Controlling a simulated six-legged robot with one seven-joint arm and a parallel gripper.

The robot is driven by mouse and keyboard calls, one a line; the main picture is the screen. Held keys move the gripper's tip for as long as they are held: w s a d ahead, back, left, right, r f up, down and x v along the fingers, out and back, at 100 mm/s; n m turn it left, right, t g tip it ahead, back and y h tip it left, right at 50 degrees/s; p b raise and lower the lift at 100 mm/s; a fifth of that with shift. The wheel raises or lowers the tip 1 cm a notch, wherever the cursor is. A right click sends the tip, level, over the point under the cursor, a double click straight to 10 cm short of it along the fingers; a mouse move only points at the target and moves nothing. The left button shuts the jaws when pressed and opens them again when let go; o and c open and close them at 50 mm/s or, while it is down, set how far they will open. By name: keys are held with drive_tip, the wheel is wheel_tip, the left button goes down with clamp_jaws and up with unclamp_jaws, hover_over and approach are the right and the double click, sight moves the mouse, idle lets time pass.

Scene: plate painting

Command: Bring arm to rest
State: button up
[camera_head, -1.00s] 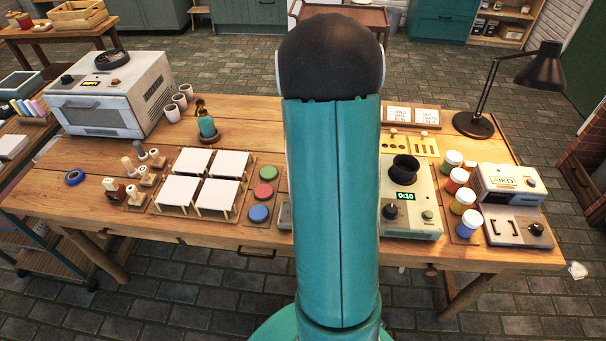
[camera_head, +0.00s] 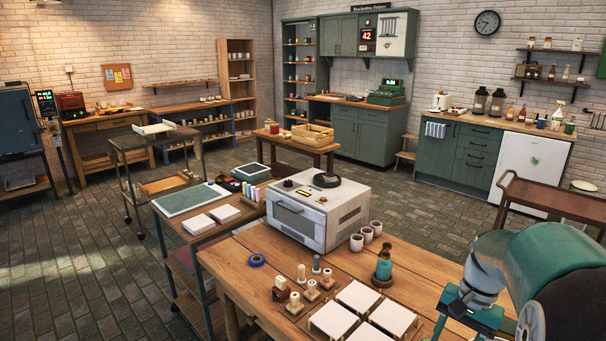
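My teal arm (camera_head: 560,275) shows at the lower right of the head view, over the right part of the wooden worktable (camera_head: 262,290). It is folded, with a grey joint and a dark round joint cover near the bottom edge. My gripper cannot be made out, so its fingers and anything in them are hidden or out of frame. Several white square plates (camera_head: 362,297) lie on the worktable left of the arm.
A white oven (camera_head: 318,210) stands at the table's back, with small cups (camera_head: 367,235) beside it. Stamps (camera_head: 296,303) and blue tape (camera_head: 257,260) lie in front. A side cart (camera_head: 190,225) adjoins the left. A brown trolley (camera_head: 550,200) stands behind my arm. Brick floor (camera_head: 75,270) is open at left.

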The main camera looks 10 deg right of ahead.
drive_tip(key=s+a+r+n+t+h, duration=0.1)
drive_tip(key=s+a+r+n+t, duration=0.2)
drive_tip(key=a, duration=0.7)
drive_tip(key=s+a+r+n+t+h, duration=0.1)
drive_tip(key=s+a+r+n+t, duration=0.2)
drive_tip(key=s+a+r+n, duration=0.3)
drive_tip(key=a, duration=0.5)
drive_tip(key=shift+a+n, duration=0.15)
drive_tip(key=shift+n, duration=0.15)
drive_tip(key=c, duration=0.3)
drive_tip(key=shift+c, duration=0.4)
